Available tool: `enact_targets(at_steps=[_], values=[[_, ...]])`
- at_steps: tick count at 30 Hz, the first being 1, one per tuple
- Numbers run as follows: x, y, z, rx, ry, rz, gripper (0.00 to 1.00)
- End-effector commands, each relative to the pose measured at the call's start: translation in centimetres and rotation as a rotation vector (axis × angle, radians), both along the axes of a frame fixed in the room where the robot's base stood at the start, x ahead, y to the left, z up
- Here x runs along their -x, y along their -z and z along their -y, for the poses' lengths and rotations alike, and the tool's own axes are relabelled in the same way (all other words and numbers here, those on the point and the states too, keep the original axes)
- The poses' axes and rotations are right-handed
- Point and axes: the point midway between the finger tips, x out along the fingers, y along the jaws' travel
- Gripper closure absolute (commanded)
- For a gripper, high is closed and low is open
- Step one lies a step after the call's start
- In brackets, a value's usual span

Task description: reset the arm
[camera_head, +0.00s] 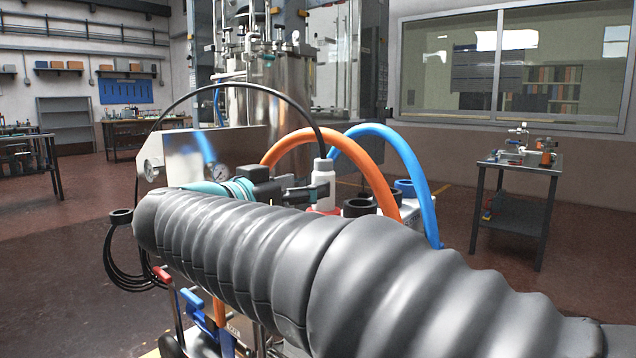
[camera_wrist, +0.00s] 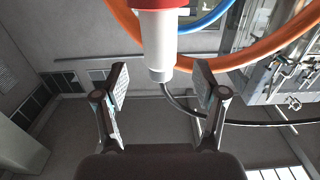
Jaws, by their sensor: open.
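My gripper (camera_head: 306,192) is open, beside a white bottle (camera_head: 323,183) in the head view. In the wrist view, my gripper (camera_wrist: 159,80) has its two fingers spread wide. The white bottle (camera_wrist: 159,42) shows there upside down, its narrow end between the fingertips with a gap on each side. Neither finger visibly touches it. The bottle stands upright on a red base (camera_head: 322,211), with a black hose at its top. My arm, in a black ribbed sleeve, crosses the head view's foreground and hides much of the bench behind it.
An orange hose (camera_head: 376,172) and a blue hose (camera_head: 411,170) arch close to the right of the bottle. The black hose (camera_head: 263,86) loops over my gripper. A steel tank (camera_head: 262,95) stands behind. A side table (camera_head: 518,165) is at right, with open floor around it.

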Motion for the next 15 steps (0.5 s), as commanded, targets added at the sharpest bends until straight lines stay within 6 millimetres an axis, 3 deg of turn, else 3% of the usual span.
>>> enact_targets(at_steps=[7,15], values=[[3.6,0.0,-2.8,-0.001,-0.003,-0.001,0.29],[5.1,0.0,-3.9,-0.014,0.0,0.01,0.29]])
